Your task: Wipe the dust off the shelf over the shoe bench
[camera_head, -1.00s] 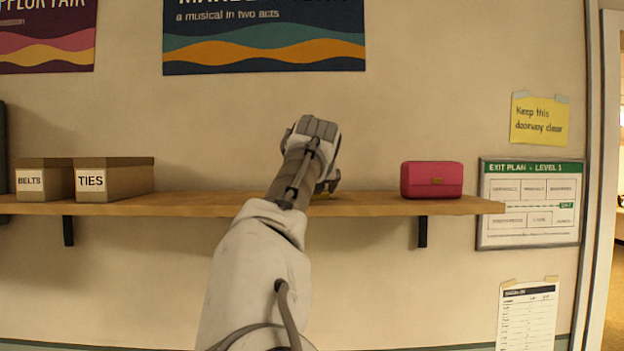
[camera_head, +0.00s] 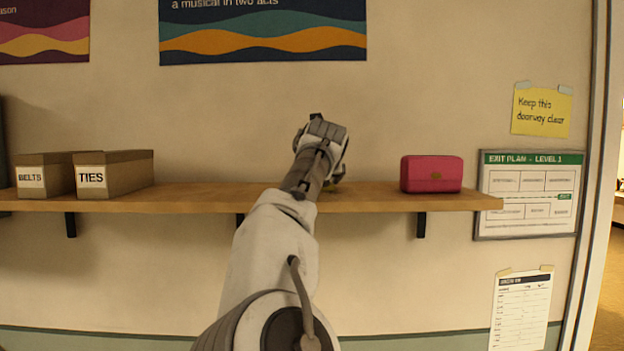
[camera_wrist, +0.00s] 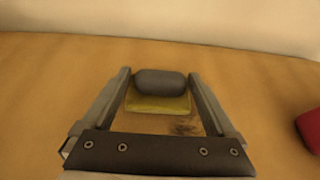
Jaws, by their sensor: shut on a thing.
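The wooden shelf (camera_head: 230,198) runs along the wall and fills most of the wrist view (camera_wrist: 50,85). My gripper (camera_wrist: 158,80) is shut on a yellow sponge with a grey grip (camera_wrist: 160,83). The sponge's yellow part (camera_wrist: 158,104) is low at the shelf top; I cannot tell for sure if it touches. A small brown dust patch (camera_wrist: 184,128) lies on the shelf just on the near side of the sponge. In the head view my gripper (camera_head: 331,176) is over the middle of the shelf, and my arm hides most of the sponge. The shoe bench is not in view.
A pink-red bag (camera_head: 431,174) stands on the shelf to the right of my gripper; its edge shows in the wrist view (camera_wrist: 312,130). The BELTS box (camera_head: 43,165) and TIES box (camera_head: 125,175) stand at the left. The wall is close behind the shelf.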

